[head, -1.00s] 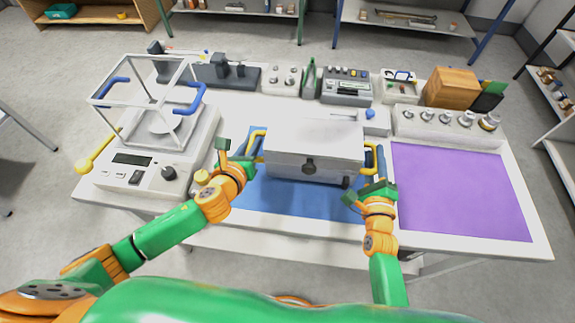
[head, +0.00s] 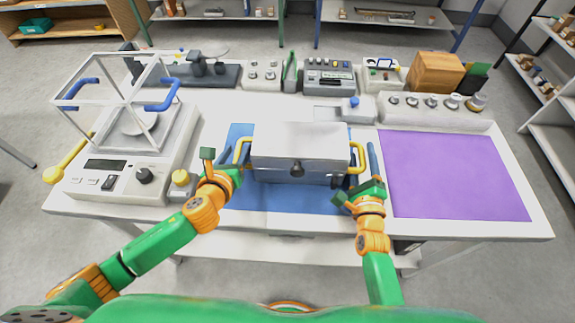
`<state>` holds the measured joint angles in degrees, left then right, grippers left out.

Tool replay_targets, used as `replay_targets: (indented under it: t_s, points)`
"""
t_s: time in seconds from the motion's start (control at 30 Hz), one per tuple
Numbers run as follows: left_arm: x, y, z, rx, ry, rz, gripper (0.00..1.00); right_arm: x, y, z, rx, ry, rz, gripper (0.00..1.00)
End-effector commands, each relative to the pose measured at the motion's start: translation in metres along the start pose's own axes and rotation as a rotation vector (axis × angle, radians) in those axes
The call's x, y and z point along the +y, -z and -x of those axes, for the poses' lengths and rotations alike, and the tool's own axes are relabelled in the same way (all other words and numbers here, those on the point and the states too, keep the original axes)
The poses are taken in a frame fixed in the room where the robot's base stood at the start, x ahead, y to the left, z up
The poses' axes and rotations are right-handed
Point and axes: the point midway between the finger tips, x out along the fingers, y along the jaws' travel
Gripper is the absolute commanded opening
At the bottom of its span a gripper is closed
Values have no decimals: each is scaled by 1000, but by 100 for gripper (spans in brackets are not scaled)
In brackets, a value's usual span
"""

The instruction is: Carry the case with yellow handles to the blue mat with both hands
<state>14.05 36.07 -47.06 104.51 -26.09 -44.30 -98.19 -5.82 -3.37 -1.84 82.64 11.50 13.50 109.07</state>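The case (head: 300,150) is a pale grey box with a dark front latch and a yellow handle at each end. It stands upright on the blue mat (head: 275,200), and I see mat in front of it and at both sides. My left gripper (head: 222,165) is open, with its fingers spread just in front of and left of the left handle (head: 241,151). My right gripper (head: 357,192) is open and empty, just in front of the right handle (head: 357,157). Both grippers look apart from the handles, though small gaps are hard to judge. The case's far side is hidden.
A balance (head: 110,180) with a clear blue-handled enclosure stands left of the mat. A purple mat (head: 455,175) lies bare at the right. A row of weights (head: 435,112), a wooden box (head: 436,80) and several instruments (head: 330,78) line the back of the table.

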Motion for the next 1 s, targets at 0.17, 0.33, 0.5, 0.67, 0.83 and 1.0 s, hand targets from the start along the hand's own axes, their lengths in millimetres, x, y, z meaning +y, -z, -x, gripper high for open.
replay_targets:
  t_s: [0.17,0.33,0.5,0.67,0.83,1.0]
  points:
    - [-2,0,0,1,5,2,52,0,-1,0,-1,-1,0,58]
    - [-2,0,13,2,7,0,52,0,-2,0,-2,-1,1,58]
    - [-2,2,59,5,8,0,52,0,-2,0,-2,-1,1,58]
    - [0,1,99,5,5,1,52,0,-2,0,-3,-2,1,58]
    - [0,0,119,2,4,1,52,0,-2,1,-2,-2,1,58]
    - [0,0,121,0,4,3,52,2,-1,33,-1,-6,1,58]
